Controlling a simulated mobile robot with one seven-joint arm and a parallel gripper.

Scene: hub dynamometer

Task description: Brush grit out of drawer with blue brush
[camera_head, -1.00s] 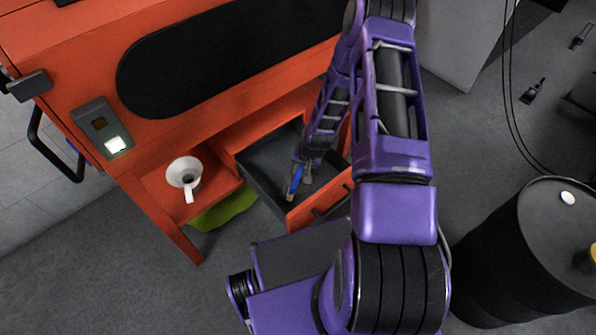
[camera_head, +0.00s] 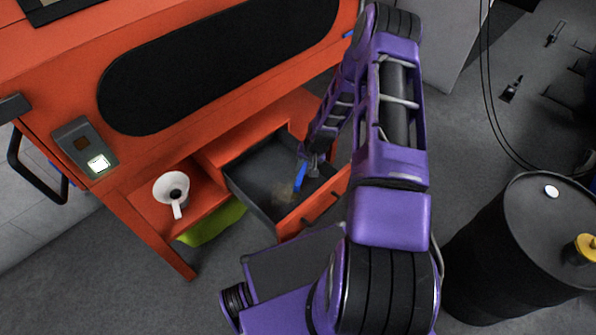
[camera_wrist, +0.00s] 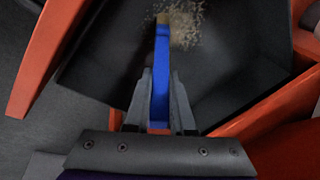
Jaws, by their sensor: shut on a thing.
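The blue brush (camera_head: 300,177) is in my gripper (camera_head: 311,168), over the open drawer (camera_head: 262,166). In the wrist view, my gripper (camera_wrist: 160,105) is shut on the blue handle (camera_wrist: 160,75), which points away from it. The brush's tan tip (camera_wrist: 162,20) is at the edge of the grit. The grit (camera_wrist: 185,22) is a pale, speckled patch on the dark drawer floor. Whether the bristles touch the floor I cannot tell.
A white funnel-like cup (camera_head: 172,190) stands on the orange shelf left of the drawer. A green thing (camera_head: 213,222) shows below that shelf. A black drum (camera_head: 520,235) stands at the right. The orange machine body (camera_head: 215,120) rises behind the drawer.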

